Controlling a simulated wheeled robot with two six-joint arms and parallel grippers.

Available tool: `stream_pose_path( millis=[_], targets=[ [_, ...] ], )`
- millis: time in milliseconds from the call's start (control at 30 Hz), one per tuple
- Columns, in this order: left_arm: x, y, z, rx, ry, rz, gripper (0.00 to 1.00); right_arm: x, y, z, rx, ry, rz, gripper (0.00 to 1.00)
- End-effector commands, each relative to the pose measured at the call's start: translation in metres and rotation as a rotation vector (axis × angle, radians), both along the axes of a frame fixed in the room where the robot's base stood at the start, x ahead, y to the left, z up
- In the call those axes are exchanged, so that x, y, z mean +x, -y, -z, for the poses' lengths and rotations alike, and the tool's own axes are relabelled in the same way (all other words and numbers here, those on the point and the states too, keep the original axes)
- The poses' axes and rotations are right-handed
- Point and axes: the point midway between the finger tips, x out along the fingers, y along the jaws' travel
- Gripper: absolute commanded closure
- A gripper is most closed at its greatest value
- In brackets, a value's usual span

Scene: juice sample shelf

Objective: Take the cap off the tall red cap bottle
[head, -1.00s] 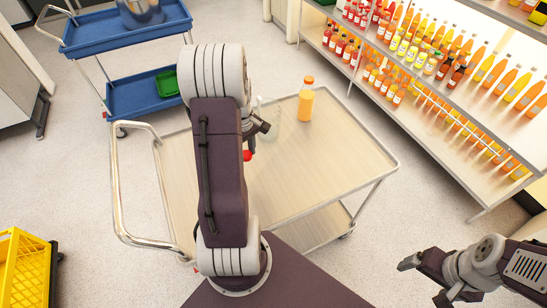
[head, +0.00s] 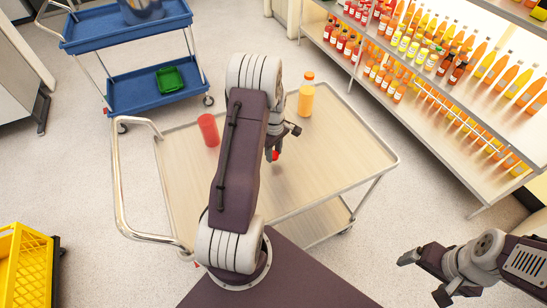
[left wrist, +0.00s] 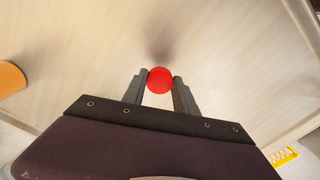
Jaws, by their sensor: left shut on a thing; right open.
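My left gripper (head: 280,143) is over the middle of the cart top, pointing down. It is shut on a small red cap (head: 275,156). In the left wrist view the red cap (left wrist: 160,80) sits between the two fingertips, and no bottle body shows under it. A red, cup-like cylinder (head: 208,129) stands on the cart to the left of my arm. An orange bottle with an orange cap (head: 306,96) stands upright near the cart's far edge. My right gripper (head: 424,277) is open and empty off the cart at lower right. My left arm hides part of the cart top.
The cart top (head: 335,150) is clear to the right of the left gripper. A metal handle (head: 116,190) bounds its left side. Shelves of several juice bottles (head: 445,60) stand at right, a blue cart (head: 130,35) at upper left, a yellow crate (head: 25,265) at lower left.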

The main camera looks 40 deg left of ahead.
Motion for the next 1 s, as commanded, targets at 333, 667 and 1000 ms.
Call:
stream_pose_path(
  millis=[333,667,1000],
  targets=[
    [-0.001,0.0,0.035,0.0,-0.001,0.001,1.0,0.0,0.0,-0.002,0.0,0.0,0.0,0.12],
    [-0.001,0.0,0.038,-0.001,-0.001,0.001,0.44,0.0,0.0,0.0,0.0,0.0,0.0,0.12],
    [-0.001,0.0,0.032,0.0,-0.001,0.001,0.44,0.0,0.0,-0.004,0.0,0.0,0.0,0.12]
  ],
)
